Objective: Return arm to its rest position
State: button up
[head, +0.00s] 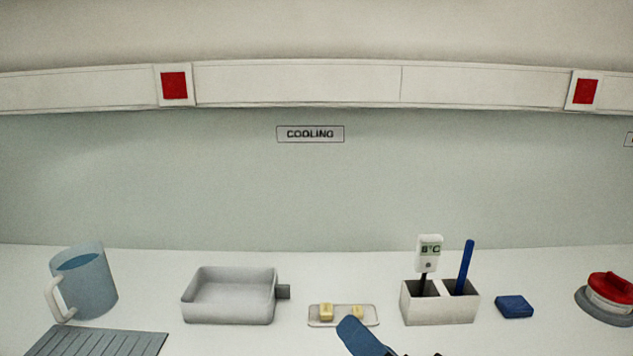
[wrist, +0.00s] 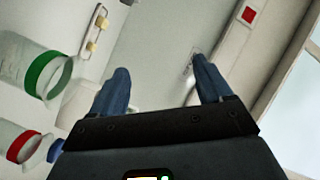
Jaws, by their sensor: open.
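My gripper (wrist: 160,88) shows in the wrist view with its two blue fingers spread apart and nothing between them. In the head view only a blue finger (head: 357,336) and small dark parts of it show at the bottom edge, in front of the small tray. The rest of my arm is hidden below the head view. In the wrist view the fingers point toward the wall with the sign, and the picture is tilted.
A water jug (head: 92,287), grey bin (head: 228,309), small tray (head: 317,322) with two yellow cubes, divided holder (head: 440,310) with thermometer and blue stick, blue block (head: 514,306) and red-topped item (head: 608,288) line the counter. Green-banded (wrist: 45,75) and red-banded (wrist: 22,146) containers show in the wrist view.

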jog(key=s+d+f+h, duration=0.3)
jog(key=s+f, duration=0.2)
jog(key=s, duration=0.3)
jog(key=s+d+f+h, duration=0.3)
jog(key=s+d+f, duration=0.15)
jog(key=s, duration=0.25)
jog(key=s+d+n, duration=0.2)
jog(key=s+d, duration=0.1)
jog(key=s, duration=0.5)
jog(key=s+d+n+h, duration=0.1)
jog(key=s+d+n, duration=0.2)
jog(key=s, duration=0.5)
jog(key=shift+s+d+r, duration=0.2)
jog(key=shift+s+d, duration=0.2)
jog(key=shift+d, duration=0.1)
